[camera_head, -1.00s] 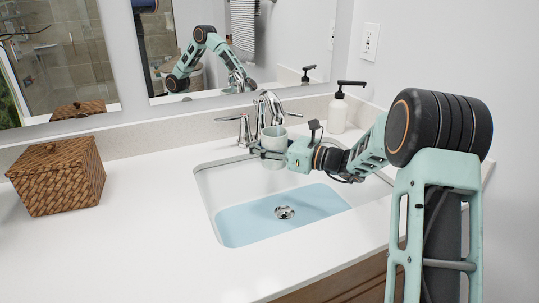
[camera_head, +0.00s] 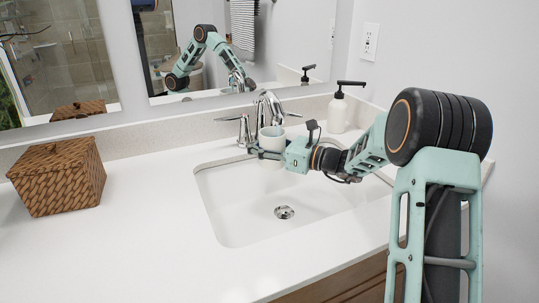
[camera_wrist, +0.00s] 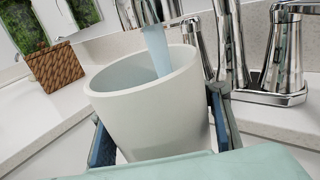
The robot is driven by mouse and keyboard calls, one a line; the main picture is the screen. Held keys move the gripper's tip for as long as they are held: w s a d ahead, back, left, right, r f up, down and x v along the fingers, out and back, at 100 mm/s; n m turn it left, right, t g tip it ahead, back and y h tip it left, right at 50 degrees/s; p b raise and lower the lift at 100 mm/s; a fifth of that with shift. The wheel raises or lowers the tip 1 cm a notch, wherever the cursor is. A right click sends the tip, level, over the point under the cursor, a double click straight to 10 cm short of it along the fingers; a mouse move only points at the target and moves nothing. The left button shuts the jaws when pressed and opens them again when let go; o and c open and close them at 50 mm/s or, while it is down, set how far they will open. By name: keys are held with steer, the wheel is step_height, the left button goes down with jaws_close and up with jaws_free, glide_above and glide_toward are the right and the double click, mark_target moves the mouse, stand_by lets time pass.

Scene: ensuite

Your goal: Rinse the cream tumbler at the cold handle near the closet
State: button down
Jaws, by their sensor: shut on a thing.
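My gripper (camera_head: 272,152) is shut on the cream tumbler (camera_head: 271,141), its fingers on either side of it. The tumbler is held mouth up beneath the chrome faucet (camera_head: 262,107), above the back of the sink. In the wrist view the tumbler (camera_wrist: 150,105) fills the middle, and a pale blue stream of water (camera_wrist: 158,50) falls from the spout into its mouth. One chrome handle (camera_head: 243,131) shows left of the spout. I cannot tell which is nearer a closet.
The white sink basin (camera_head: 235,215) shows its drain (camera_head: 284,212) and no pooled water. A white soap dispenser (camera_head: 338,113) stands right of the faucet, close behind my arm. A woven basket (camera_head: 58,177) sits far left. The counter (camera_head: 150,200) between is clear.

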steer(key=shift+d+r, duration=0.1)
steer(key=shift+d, duration=0.15)
steer(key=shift+s, duration=0.1)
steer(key=s, duration=0.7)
steer(key=shift+s+a, duration=0.3)
steer(key=shift+s, duration=0.1)
stand_by(0.4)
stand_by(1.1)
steer(key=s+r+p, duration=0.3)
steer(key=s+r, duration=0.1)
steer(key=s, duration=0.1)
steer(key=shift+a+p, duration=0.15)
steer(key=shift+p, duration=0.2)
stand_by(0.7)
